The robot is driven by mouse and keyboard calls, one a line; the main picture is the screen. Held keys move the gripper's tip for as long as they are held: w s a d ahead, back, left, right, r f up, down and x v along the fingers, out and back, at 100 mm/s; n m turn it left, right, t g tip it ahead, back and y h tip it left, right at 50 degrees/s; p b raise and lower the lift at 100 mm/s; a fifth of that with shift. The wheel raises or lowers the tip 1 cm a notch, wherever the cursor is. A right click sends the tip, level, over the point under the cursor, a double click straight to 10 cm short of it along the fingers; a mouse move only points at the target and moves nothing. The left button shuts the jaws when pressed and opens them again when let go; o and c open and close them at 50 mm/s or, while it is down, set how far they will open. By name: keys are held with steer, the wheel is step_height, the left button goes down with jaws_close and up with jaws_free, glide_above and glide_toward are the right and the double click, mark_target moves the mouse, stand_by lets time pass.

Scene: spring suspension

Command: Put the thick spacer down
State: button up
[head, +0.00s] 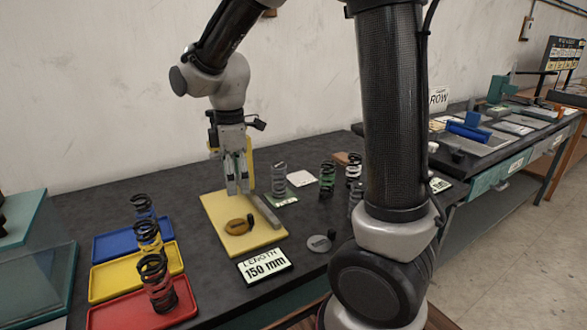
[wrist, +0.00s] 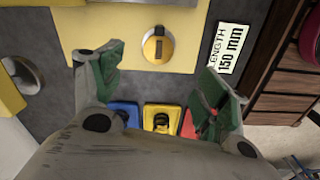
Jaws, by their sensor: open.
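A round orange-brown disc (head: 240,227), which I take to be the thick spacer, lies on the yellow board (head: 212,207). In the wrist view the disc (wrist: 158,45) shows a grey slot and a dark part on one side, and it lies just beyond the fingertips. My gripper (head: 238,188) hangs fingers-down over the back part of the board, behind the disc. In the wrist view my gripper (wrist: 160,75) has its green-tipped fingers wide apart with nothing between them. Their exact height over the board cannot be told.
A grey bar (head: 264,212) lies at the board's right edge, and a 150 mm sign (head: 265,265) in front. A grey disc (head: 319,243) lies right. Springs stand in blue (head: 103,245), yellow (head: 105,280) and red (head: 110,315) trays at left. More springs (head: 327,178) stand behind.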

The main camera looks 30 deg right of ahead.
steer(key=s+d+r+m+t, duration=0.2)
steer(key=s+d+r+m, duration=0.2)
steer(key=s+d+m, duration=0.3)
steer(key=s+d+r+m+t, duration=0.2)
steer(key=s+d+r+m, duration=0.3)
steer(key=s, duration=0.6)
steer(key=d+m, duration=0.2)
steer(key=m, duration=0.1)
steer(key=shift+s+d, duration=0.35)
